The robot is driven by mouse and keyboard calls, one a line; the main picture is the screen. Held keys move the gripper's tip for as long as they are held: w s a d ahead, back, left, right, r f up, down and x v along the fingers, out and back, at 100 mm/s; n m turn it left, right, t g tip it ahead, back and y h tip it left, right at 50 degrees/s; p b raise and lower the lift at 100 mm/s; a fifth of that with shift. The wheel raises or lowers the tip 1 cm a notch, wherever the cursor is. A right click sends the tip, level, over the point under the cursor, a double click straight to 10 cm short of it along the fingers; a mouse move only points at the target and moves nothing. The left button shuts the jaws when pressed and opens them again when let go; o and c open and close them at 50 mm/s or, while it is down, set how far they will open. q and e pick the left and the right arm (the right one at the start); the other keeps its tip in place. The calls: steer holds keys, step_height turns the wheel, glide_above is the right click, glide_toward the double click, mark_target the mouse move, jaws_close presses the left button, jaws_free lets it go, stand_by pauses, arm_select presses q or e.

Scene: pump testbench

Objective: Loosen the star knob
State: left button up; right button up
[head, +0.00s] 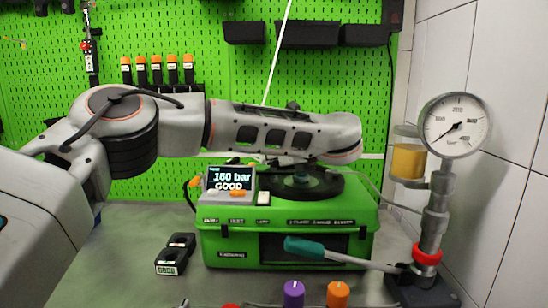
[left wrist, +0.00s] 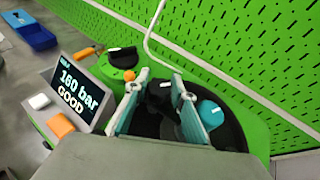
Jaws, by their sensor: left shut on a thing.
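A green pump testbench (head: 220,246) stands on the grey table. A round black plate (head: 325,188) lies on its top, under the end of my left arm. In the left wrist view, my left gripper (left wrist: 160,92) is down at this plate, with its two teal-lined fingers either side of a small black part, which looks like the star knob (left wrist: 160,88). The gripper is shut on it. The fingers hide much of the knob, so its shape is unclear. A teal round part (left wrist: 210,112) sits beside the right finger. The testbench display (head: 230,178) reads "160 bar GOOD". My right gripper is not in view.
A pressure gauge (head: 455,125) stands on a metal column at the right, beside a jar of amber fluid (head: 407,160). A teal-handled lever (head: 312,248) crosses the testbench's front. Purple (head: 293,292) and orange (head: 338,294) knobs are at the front edge. A green pegboard (head: 230,60) closes the back.

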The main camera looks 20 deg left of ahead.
arm_select(q)
steer(key=o, duration=1.1)
steer(key=shift+v, duration=3.95)
